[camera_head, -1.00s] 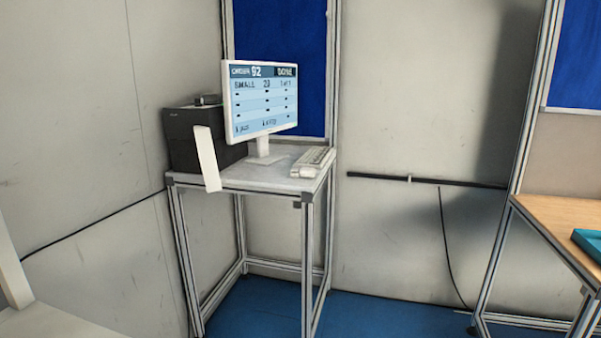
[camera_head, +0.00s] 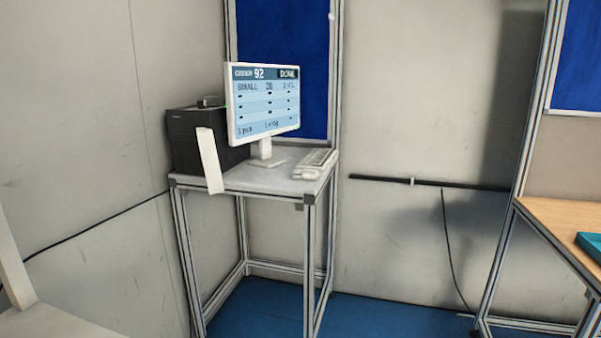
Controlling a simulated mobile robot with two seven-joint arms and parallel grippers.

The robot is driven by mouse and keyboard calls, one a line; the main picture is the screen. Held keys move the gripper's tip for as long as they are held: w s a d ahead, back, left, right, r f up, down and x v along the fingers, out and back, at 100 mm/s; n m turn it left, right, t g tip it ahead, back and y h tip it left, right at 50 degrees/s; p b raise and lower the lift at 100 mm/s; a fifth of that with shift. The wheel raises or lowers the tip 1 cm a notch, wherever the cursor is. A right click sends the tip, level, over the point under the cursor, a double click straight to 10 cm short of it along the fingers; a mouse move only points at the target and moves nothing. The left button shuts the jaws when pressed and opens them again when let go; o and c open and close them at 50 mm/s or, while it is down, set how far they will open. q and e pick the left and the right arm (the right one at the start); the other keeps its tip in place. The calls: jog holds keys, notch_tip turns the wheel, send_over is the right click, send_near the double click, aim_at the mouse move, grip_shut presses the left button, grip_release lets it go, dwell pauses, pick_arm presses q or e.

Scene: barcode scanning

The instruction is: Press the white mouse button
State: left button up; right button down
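A small white mouse (camera_head: 305,174) sits near the front right corner of the small computer table (camera_head: 240,179), in front of the white keyboard (camera_head: 318,160). Its button is too small to make out. A white monitor (camera_head: 264,102) stands on the table behind them, showing an order screen with "92", "SMALL" and "DONE". Neither of my grippers shows in the head view.
A wooden bench (camera_head: 560,217) with a teal tray (camera_head: 590,244) is at the right. Blue floor (camera_head: 365,313) lies open between them.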

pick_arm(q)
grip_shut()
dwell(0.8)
